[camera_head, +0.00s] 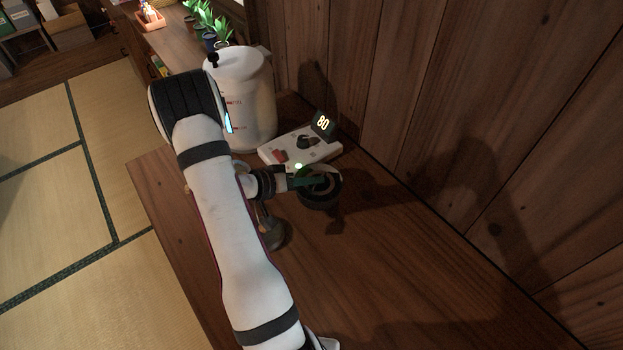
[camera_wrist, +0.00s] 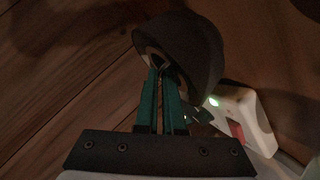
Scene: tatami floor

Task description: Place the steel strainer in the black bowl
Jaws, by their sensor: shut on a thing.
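A white scale (camera_head: 300,148) with a lit display reading 80 stands behind the bowl. A large white kettle-like container (camera_head: 251,100) is farther back. A greyish object (camera_head: 273,232) lies partly hidden beside my arm. The counter's right front is clear; a wooden wall (camera_head: 440,120) bounds the right.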

